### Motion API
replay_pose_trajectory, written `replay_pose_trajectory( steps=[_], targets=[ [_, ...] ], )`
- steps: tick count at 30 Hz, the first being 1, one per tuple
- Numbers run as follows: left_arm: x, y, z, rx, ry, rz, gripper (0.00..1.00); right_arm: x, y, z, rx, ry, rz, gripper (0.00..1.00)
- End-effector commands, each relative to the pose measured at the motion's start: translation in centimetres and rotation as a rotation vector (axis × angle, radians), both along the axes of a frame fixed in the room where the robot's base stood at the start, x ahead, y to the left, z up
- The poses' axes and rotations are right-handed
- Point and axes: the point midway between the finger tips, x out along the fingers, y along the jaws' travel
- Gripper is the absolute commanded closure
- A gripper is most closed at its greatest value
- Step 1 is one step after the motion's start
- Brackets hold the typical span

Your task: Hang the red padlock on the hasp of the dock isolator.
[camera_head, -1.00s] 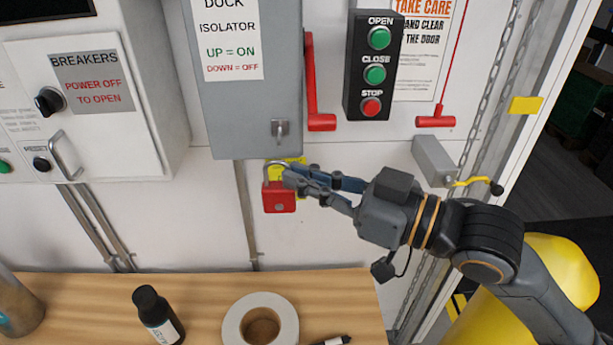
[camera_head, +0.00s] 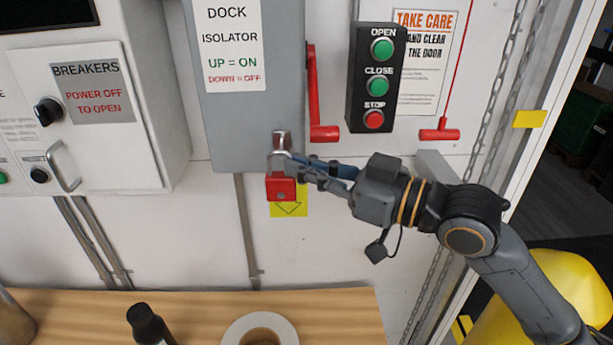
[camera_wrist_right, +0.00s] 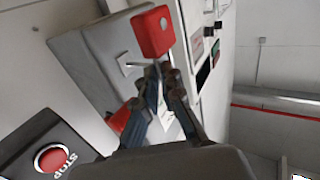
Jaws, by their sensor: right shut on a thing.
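The red padlock (camera_head: 281,188) is upright just below the hasp (camera_head: 282,139) of the grey dock isolator (camera_head: 233,120). My right gripper (camera_head: 290,164) reaches in from the right and is shut on the padlock near its shackle. The shackle overlaps the lower part of the hasp in the head view; I cannot tell whether it passes through it. In the right wrist view the padlock (camera_wrist_right: 154,32) is beyond my fingertips (camera_wrist_right: 160,76), with the hasp (camera_wrist_right: 131,66) close beside it. My left gripper is not in view.
The red isolator lever (camera_head: 314,100) points down, right of the hasp. A button box (camera_head: 376,78) and a red pull handle (camera_head: 440,134) are further right. A yellow label (camera_head: 289,208) is behind the padlock. A wooden bench (camera_head: 200,310) below holds a tape roll (camera_head: 236,333) and a black-capped bottle (camera_head: 147,326).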

Motion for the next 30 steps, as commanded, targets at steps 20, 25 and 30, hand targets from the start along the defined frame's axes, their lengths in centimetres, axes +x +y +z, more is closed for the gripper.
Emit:
replay_pose_trajectory(
  steps=[20, 25, 30],
  targets=[
    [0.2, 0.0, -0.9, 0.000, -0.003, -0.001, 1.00, 2.8, 0.0, -0.8, -0.001, -0.001, 0.000, 1.00],
    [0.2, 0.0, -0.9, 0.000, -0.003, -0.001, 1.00, 2.9, 0.0, -0.9, 0.000, -0.001, 0.000, 1.00],
    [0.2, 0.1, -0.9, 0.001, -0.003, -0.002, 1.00, 2.9, 0.0, -0.9, 0.000, -0.001, 0.000, 1.00]
  ],
)
